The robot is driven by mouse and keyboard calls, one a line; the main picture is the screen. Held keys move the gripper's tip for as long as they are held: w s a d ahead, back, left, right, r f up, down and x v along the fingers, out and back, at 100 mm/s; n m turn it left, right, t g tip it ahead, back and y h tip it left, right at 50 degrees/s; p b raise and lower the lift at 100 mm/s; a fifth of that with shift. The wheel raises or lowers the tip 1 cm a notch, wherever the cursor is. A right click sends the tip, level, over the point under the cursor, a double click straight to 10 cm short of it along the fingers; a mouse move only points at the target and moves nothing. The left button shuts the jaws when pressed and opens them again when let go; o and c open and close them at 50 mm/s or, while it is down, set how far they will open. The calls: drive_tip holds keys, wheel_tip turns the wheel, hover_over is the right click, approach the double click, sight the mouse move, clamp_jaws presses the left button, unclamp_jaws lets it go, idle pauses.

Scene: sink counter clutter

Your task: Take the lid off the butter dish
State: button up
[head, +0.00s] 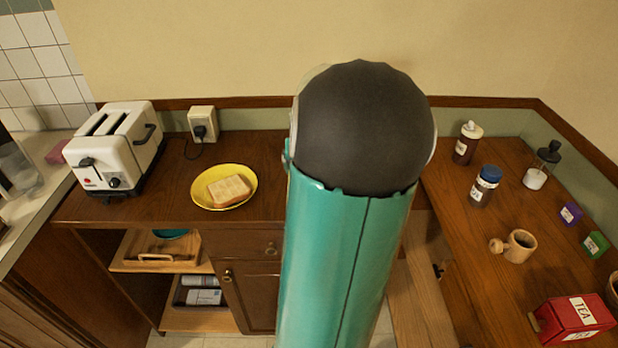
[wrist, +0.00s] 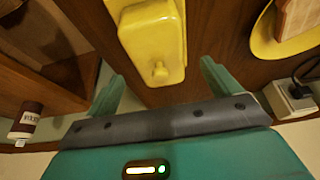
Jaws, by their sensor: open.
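The yellow butter dish with its lid on (wrist: 150,35) is at the top middle of the wrist view. A small round knob (wrist: 160,70) shows on the lid's near part. My gripper (wrist: 160,85) is open, with one teal finger to each side of the knob in the picture. Nothing is held between the fingers, and I cannot tell how far they are from the lid. In the head view my arm covers the dish and the gripper.
A yellow plate (head: 246,201) with bread (head: 229,190) is beside the dish; a white toaster (head: 117,147) stands further left. The right counter holds a brown bottle (head: 467,144), a blue-capped jar (head: 484,187), a wooden mug (head: 520,246) and a red tea tin (head: 574,318).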

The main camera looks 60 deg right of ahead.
drive_tip(key=x, duration=0.5)
drive_tip(key=shift+s, duration=0.1)
drive_tip(key=shift+c, duration=0.4)
drive_tip(key=c, duration=1)
